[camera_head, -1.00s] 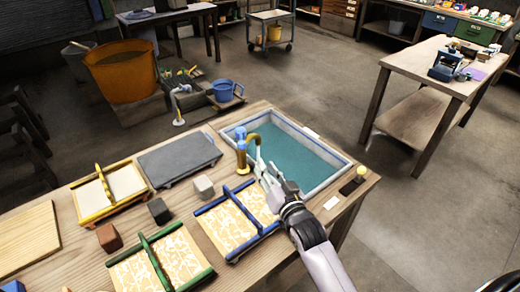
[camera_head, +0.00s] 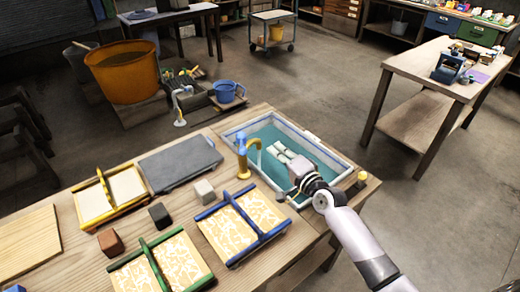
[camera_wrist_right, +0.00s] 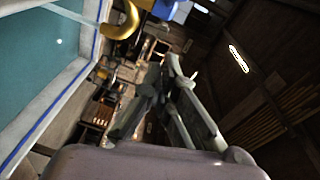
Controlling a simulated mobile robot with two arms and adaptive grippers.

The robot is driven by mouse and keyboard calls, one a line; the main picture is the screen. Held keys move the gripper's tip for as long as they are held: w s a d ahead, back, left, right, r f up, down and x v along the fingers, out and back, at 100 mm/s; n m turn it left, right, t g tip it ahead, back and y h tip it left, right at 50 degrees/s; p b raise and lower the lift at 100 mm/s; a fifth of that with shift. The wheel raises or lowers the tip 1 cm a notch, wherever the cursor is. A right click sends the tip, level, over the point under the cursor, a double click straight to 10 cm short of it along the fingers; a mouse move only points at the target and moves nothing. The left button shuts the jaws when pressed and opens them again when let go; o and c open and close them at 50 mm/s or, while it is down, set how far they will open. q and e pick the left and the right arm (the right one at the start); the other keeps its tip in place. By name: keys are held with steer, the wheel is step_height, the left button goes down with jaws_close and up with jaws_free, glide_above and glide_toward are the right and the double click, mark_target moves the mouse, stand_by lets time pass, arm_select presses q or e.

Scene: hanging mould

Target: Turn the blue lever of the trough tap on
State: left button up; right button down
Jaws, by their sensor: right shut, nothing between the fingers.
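The brass trough tap (camera_head: 242,160) stands at the left rim of the trough (camera_head: 335,158), its spout curving right over the teal water. Its blue lever (camera_head: 240,134) shows on top; its exact angle is too small to read. A thin pale stream seems to run from the spout; in the right wrist view a pale streak meets the brass spout (camera_wrist_right: 122,20), with a blue part (camera_wrist_right: 168,10) beside it. My right gripper (camera_head: 283,150) is shut and empty over the trough, right of the spout and apart from it. My left gripper is not in view.
Blue (camera_head: 243,225), green (camera_head: 160,268) and yellow (camera_head: 109,197) framed moulds, a grey slab (camera_head: 180,163) and small blocks cover the table left of the trough. A yellow knob (camera_head: 362,176) is at its right corner.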

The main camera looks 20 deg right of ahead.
mark_target(242, 144)
steer(key=w+a, duration=0.1)
steer(key=w+a+p, duration=0.1)
steer(key=a, duration=0.1)
steer(key=a+f, duration=0.1)
steer(key=shift+w+a+p, duration=0.35)
steer(key=shift+w+p, duration=0.05)
steer(key=a, duration=0.1)
steer(key=a+p, duration=0.1)
steer(key=shift+s+a, duration=0.3)
steer(key=shift+d, duration=0.15)
